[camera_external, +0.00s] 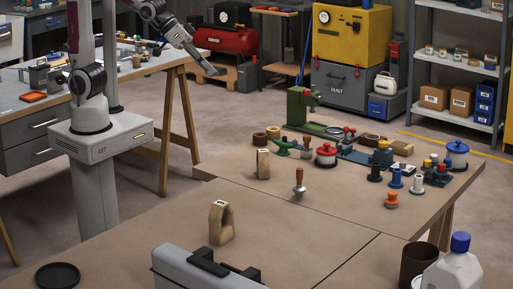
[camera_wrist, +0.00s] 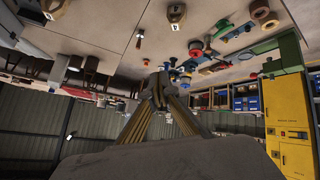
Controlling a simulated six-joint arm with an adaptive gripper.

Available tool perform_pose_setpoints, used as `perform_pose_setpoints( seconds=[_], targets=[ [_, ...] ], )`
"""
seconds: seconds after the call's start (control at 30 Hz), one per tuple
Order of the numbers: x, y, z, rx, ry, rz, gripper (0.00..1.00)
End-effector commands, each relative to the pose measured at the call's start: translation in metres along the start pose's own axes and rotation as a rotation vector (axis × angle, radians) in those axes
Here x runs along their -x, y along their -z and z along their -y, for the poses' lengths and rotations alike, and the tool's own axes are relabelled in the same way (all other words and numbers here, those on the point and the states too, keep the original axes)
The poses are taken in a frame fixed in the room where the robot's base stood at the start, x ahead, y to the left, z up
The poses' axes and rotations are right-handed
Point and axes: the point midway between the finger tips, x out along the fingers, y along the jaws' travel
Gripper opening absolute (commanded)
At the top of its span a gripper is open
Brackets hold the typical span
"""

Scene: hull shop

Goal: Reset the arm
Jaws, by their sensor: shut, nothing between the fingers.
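My gripper (camera_external: 214,70) is raised in the air at the upper left of the external view, beyond the far left corner of the brown workbench (camera_external: 318,222). It points down and to the right and touches nothing. In the wrist view my gripper (camera_wrist: 160,82) shows at the middle with its fingers together and nothing between them. The wrist picture is upside down, with the bench at the top.
A yellow cabinet (camera_external: 350,45) stands behind. Air around the gripper is clear.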

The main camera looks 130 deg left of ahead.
Motion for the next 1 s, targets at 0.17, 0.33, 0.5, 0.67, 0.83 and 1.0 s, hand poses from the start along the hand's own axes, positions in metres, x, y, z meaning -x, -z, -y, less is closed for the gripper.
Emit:
perform_pose_setpoints(
  seconds=[0.17, 0.33, 0.5, 0.67, 0.83, 1.0],
  targets=[
    [0.035, -0.033, -0.010, -0.114, -0.014, 0.056, 0.00],
    [0.067, -0.066, -0.013, -0.224, -0.032, 0.113, 0.00],
    [0.097, -0.100, -0.013, -0.337, -0.055, 0.171, 0.00],
    [0.124, -0.133, -0.008, -0.446, -0.083, 0.225, 0.00],
    [0.150, -0.167, 0.000, -0.561, -0.119, 0.279, 0.00],
    [0.168, -0.192, 0.008, -0.646, -0.146, 0.321, 0.00]
  ],
)
